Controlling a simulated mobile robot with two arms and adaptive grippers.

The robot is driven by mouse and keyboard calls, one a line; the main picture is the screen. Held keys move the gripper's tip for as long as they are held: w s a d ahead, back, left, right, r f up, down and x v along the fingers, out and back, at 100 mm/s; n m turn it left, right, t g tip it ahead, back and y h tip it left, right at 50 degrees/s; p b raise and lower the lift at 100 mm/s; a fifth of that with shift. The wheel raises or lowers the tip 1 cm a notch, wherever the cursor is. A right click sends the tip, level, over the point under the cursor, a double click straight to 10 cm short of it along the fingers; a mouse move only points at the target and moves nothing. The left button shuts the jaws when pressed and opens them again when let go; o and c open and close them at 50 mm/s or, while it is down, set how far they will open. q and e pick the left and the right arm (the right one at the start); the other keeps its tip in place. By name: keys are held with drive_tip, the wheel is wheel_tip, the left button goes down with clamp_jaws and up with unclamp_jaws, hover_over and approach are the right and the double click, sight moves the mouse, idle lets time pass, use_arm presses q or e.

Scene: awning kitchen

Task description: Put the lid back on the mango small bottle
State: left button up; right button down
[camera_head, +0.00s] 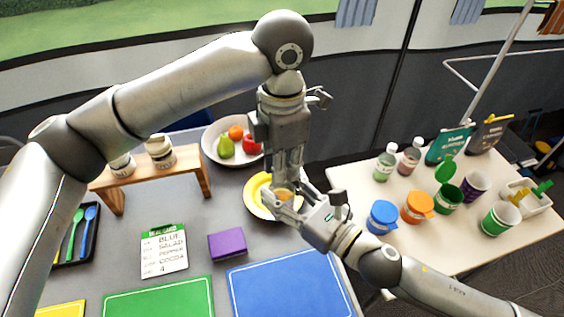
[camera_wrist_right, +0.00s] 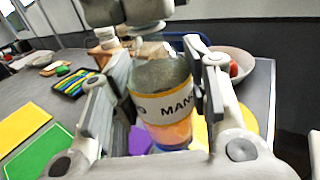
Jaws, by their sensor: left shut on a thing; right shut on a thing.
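The mango small bottle (camera_wrist_right: 165,108) has a yellow-edged label reading "MAN", a greyish clear upper part and orange contents. My right gripper (camera_wrist_right: 163,82) is shut on it, one finger on each side. In the head view the bottle (camera_head: 284,194) shows only as a small orange patch by my right gripper (camera_head: 294,208), above a yellow plate. My left gripper (camera_head: 287,172) points down just above the bottle, its fingers shut. The lid is hidden between these fingers and I cannot make it out clearly. I cannot tell whether it touches the bottle.
The yellow plate (camera_head: 254,201) lies under my grippers. A fruit bowl (camera_head: 212,150) stands behind, and a purple block (camera_head: 227,244) lies in front. A wooden stand (camera_head: 186,164) with jars is at left. The right table holds two bottles (camera_head: 384,165), cups and lidded jars.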

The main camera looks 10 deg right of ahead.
use_arm(q)
drive_tip(key=o, duration=0.6)
drive_tip(key=shift+r, duration=0.1)
drive_tip(key=shift+r, duration=2.15)
